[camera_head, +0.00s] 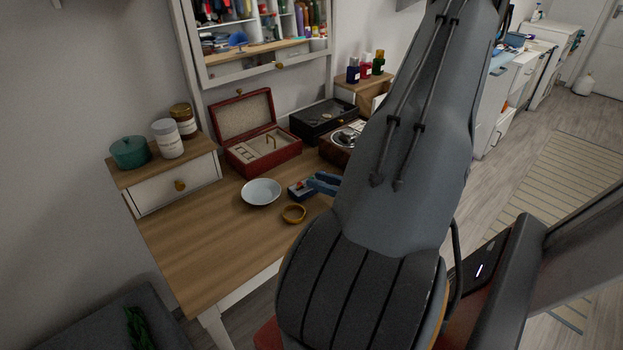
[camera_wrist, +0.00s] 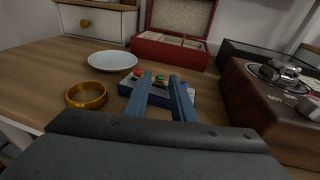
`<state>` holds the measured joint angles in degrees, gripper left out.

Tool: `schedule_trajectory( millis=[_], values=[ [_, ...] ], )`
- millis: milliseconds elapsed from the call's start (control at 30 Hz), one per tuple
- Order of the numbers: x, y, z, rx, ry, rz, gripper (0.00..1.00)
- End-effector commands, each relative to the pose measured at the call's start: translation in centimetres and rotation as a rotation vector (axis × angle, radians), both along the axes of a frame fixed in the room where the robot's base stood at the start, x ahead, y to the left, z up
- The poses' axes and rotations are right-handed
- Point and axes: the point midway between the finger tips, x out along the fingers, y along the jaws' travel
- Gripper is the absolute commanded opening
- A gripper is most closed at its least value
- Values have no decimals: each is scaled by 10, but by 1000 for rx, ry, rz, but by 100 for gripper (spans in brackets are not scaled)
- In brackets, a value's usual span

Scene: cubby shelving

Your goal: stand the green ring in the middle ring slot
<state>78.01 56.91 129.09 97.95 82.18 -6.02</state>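The green ring (camera_wrist: 161,79) shows as a small green stone on gold, on a small dark blue tray (camera_wrist: 126,84). A red-stoned ring (camera_wrist: 138,73) sits to its left on the same tray. My gripper (camera_wrist: 160,77) has blue fingers that stand apart, with the green ring visible in the gap between their tips; no contact shows. In the head view my gripper (camera_head: 318,184) is low over the tray (camera_head: 300,193), and the green ring cannot be made out. The open red jewelry box (camera_head: 285,157) stands behind, with pale ring slots (camera_head: 244,155) at its inner left.
A white dish (camera_head: 261,192) and a gold bangle (camera_head: 293,214) lie beside the tray. The table's front left (camera_head: 205,260) is clear.

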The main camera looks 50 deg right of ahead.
Motion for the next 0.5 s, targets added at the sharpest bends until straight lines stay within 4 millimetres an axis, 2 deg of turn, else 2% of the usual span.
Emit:
schedule_trajectory(
  millis=[100, 333, 467, 500],
  values=[
    [7, 1, -1, 0, 0, 1, 23],
    [7, 1, -2, 0, 0, 0, 23],
    [7, 1, -1, 0, 0, 0, 1],
    [7, 1, -1, 0, 0, 0, 0]
  ],
)
